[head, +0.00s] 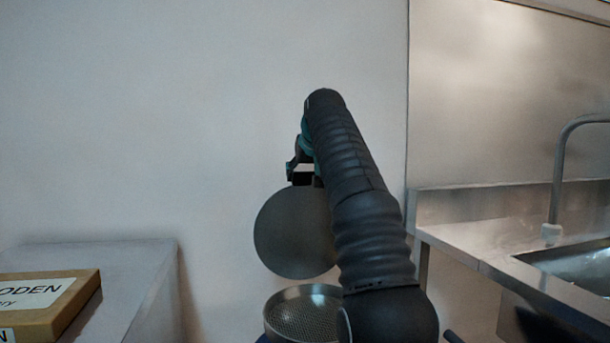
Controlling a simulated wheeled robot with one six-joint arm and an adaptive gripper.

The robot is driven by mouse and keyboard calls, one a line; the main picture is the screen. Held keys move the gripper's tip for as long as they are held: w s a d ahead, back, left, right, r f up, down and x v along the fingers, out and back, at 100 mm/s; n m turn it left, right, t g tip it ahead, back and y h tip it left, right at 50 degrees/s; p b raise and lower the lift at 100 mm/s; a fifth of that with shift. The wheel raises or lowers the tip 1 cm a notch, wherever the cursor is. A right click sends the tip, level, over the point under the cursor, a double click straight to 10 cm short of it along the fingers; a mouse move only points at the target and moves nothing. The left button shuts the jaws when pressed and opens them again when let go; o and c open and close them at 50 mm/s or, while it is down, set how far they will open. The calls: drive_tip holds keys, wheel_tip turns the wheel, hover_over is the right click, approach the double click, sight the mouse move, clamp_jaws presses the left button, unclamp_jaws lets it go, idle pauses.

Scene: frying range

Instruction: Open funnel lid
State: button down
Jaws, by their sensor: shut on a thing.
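A round grey disc, the funnel lid (292,233), hangs upright in the middle of the head view, its right edge hidden behind my arm. My gripper (302,180) is at the lid's top edge and shut on it. Much of the gripper is hidden by my dark ribbed arm. Below the lid is the funnel (304,312), a round metal rim with a mesh inside; its mouth shows uncovered, and its right side is hidden by my arm. Whether the lid's lower edge touches the funnel cannot be told.
A grey counter (150,262) on the left carries a cardboard box (55,305) with a printed label. On the right is a steel sink unit (470,240) with a tap (556,190). A plain wall (150,110) stands behind. The space between counter and lid looks free.

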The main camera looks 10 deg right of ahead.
drive_tip(key=shift+s+r, duration=0.1)
drive_tip(key=shift+r, duration=0.25)
drive_tip(key=shift+c, duration=1.2)
unclamp_jaws()
drive_tip(key=shift+s, duration=0.1)
drive_tip(key=shift+f, duration=0.15)
drive_tip(key=v, duration=1.2)
